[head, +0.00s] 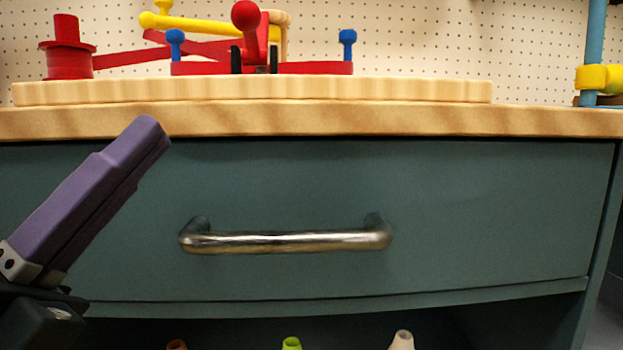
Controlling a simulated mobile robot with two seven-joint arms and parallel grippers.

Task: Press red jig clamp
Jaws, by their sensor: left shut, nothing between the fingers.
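The red jig clamp (246,18) stands on the wooden worktop, with a ball-topped lever that points up. Its red base (318,68) lies on a pale wooden board, with a blue knob (348,40) at its right and another blue knob (175,40) at its left. My left gripper (150,135) is shut and empty, its purple fingers together. My right gripper is out of view.
The worktop edge (400,121) lies between my left gripper and the clamp. A closed teal drawer (480,220) with a metal handle (290,241) is below it. A red stacked cylinder (68,62), yellow bar (205,25) and blue post with yellow collar (595,78) stand above.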

